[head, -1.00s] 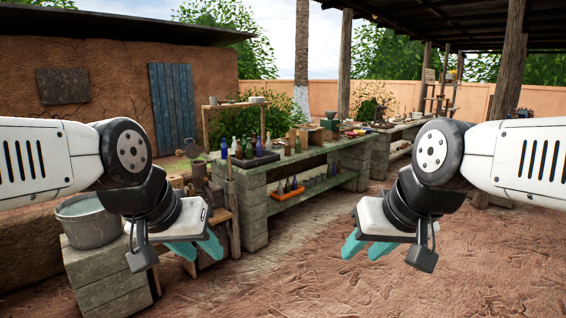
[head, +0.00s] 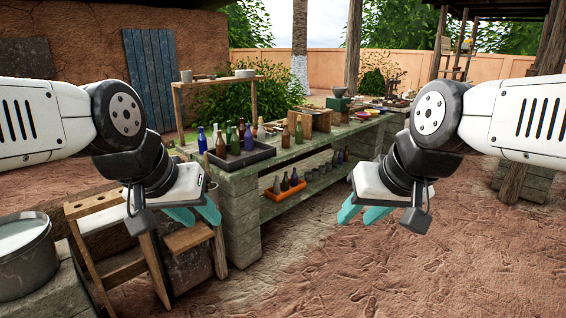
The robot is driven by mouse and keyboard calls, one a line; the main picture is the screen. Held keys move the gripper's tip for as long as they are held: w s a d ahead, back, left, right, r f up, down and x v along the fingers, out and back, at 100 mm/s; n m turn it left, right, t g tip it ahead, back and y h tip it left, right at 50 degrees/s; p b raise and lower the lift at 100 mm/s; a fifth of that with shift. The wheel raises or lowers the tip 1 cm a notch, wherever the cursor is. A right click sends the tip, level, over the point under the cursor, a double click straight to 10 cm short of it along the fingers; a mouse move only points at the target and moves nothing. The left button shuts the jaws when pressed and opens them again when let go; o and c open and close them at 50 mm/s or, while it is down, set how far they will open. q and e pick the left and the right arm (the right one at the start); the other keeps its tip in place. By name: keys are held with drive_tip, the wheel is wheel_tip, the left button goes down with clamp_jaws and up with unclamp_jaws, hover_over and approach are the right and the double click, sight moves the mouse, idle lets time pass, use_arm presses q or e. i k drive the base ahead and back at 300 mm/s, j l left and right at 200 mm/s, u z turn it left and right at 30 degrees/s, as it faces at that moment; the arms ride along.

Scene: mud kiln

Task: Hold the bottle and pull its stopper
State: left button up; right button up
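Several bottles stand on the workbench. Some, including a green bottle (head: 235,141) and a blue bottle (head: 202,140), are at or in a dark tray (head: 262,154) at its near left end. Brown bottles (head: 299,132) stand just right of it. Which bottle the task means, and any stopper, I cannot tell at this size. My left gripper (head: 195,214) is open and empty, in front of the bench's near left end. My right gripper (head: 362,212) is open and empty over the dirt ground, right of the bench. Neither touches a bottle.
The bench (head: 240,180) has a lower shelf with more bottles in an orange tray (head: 284,190). A wooden stand (head: 98,204) and a grey bucket (head: 28,262) are at left. A small raised shelf (head: 215,81) stands behind. Dirt ground (head: 400,270) at right is clear.

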sight(299, 130)
drive_tip(key=i, duration=1.4)
drive_tip(key=i+j+z, duration=0.1)
drive_tip(key=i, duration=1.25)
drive_tip(key=i+j+z, duration=0.15)
drive_tip(key=i, duration=0.35)
drive_tip(key=i+z, duration=0.15)
drive_tip(key=i, duration=0.35)
